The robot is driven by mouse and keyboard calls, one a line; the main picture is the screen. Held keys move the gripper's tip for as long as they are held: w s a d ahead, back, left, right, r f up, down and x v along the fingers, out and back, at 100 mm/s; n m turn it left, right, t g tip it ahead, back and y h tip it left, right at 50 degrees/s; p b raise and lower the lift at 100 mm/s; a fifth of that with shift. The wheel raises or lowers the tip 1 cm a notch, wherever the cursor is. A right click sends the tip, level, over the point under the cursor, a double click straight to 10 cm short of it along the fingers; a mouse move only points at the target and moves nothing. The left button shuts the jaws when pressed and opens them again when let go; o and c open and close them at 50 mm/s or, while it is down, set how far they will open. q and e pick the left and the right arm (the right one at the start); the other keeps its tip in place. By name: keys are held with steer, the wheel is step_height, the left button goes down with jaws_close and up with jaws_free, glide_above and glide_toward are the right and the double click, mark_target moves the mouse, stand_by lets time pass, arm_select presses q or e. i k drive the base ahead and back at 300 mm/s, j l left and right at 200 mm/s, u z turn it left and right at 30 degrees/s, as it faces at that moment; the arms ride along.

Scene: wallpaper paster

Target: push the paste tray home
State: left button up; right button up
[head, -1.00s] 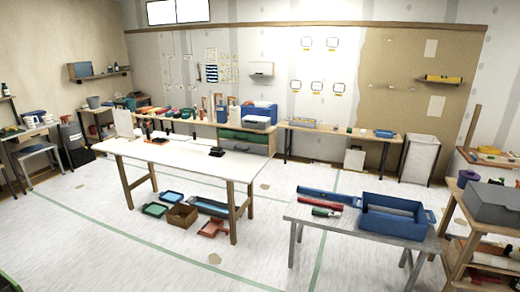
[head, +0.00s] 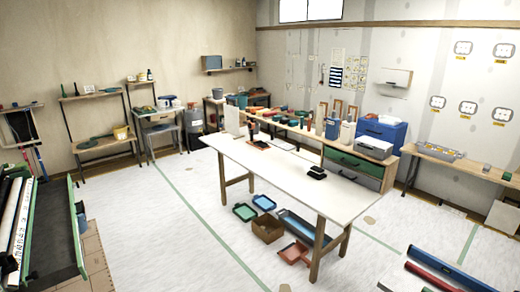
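I cannot tell for sure which thing is the paste tray. Under the white worktable (head: 275,172), a long blue tray (head: 300,226) lies on the floor near a red-orange tray (head: 296,254). A green tray (head: 245,212) and a small blue tray (head: 264,202) lie further left. At the lower right, a long blue piece (head: 455,268) and a dark red bar (head: 434,279) are cut off by the frame edge. Neither of my grippers is in view.
A long dark, green-edged unit (head: 52,232) with white rolls stands at the lower left. An open cardboard box (head: 268,229) sits under the worktable. Shelves and benches line the walls. The floor between the unit and the worktable is clear.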

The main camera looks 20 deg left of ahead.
mark_target(56, 251)
steer(key=i+j+u, duration=0.1)
steer(key=i+u, duration=0.15)
steer(key=u, duration=0.25)
steer(key=i+u, duration=0.3)
steer(key=u, duration=0.2)
steer(key=i+l+u, duration=0.15)
steer(key=u, duration=0.35)
steer(key=i+l+u, duration=0.1)
steer(key=i+u, duration=0.35)
steer(key=i+l+u, duration=0.2)
steer(key=i+u, duration=0.35)
steer(key=u, duration=0.25)
steer(key=i+l+u, duration=0.15)
steer(key=u, duration=0.25)
steer(key=i+l+u, duration=0.15)
steer(key=i+l, duration=0.25)
steer(key=i+l+u, duration=0.2)
steer(key=i+l, duration=0.15)
steer(key=l, duration=0.15)
steer(key=i+l, duration=0.45)
steer(key=l, duration=0.2)
